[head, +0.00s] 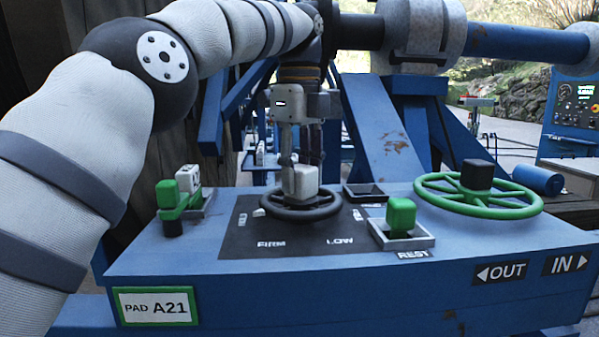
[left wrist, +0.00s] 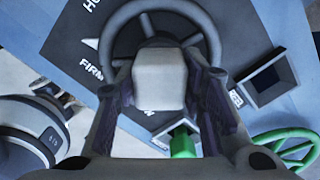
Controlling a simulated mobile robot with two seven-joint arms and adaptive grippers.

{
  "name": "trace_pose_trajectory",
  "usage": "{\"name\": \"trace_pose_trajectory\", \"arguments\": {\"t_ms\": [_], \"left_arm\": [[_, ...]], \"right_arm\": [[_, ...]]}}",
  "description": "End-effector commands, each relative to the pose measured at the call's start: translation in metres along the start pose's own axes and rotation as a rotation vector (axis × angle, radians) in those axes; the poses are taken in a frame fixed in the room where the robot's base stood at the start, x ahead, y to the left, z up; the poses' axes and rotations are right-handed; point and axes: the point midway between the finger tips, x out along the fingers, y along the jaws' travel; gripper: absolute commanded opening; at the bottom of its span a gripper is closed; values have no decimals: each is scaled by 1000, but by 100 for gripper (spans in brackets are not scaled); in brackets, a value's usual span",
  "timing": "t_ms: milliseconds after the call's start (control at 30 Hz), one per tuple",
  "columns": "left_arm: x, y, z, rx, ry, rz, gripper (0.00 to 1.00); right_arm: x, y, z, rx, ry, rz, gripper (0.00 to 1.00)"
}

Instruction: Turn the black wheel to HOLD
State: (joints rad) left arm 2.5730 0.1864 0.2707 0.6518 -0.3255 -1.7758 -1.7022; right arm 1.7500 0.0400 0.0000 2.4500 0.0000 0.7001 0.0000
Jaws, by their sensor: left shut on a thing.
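The black wheel (head: 301,211) lies flat on a dark label plate on the blue console, with a pale block-shaped knob (head: 299,181) at its centre. My left gripper (head: 301,163) comes down from above and is shut on the knob. In the left wrist view, the knob (left wrist: 160,78) sits between the two fingers and the wheel's rim (left wrist: 207,30) shows behind it. A white pointer (left wrist: 91,44) at the wheel's edge lies between the HOLD and FIRM labels. LOW is at the front right; the label at the right is partly hidden. My right gripper is not in view.
A green-knobbed lever (head: 400,217) stands in the REST socket right of the wheel. A green handwheel (head: 478,190) is farther right, above OUT and IN signs. An empty dark socket (head: 364,192) lies behind the wheel.

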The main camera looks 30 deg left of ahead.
Motion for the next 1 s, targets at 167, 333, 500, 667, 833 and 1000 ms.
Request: {"name": "trace_pose_trajectory", "arguments": {"t_ms": [167,333,500,667,833,1000], "left_arm": [[1,-1,0,155,3,0,0],[0,-1,0,287,3,0,0],[0,-1,-1,391,4,-1,0],[0,-2,-1,457,4,-1,0],[0,-2,-1,497,4,-1,0],[0,-2,-1,514,3,-1,0]], "right_arm": [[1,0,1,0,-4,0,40],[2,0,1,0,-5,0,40],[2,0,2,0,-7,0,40],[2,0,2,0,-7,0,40],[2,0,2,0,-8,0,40],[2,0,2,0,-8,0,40]]}}
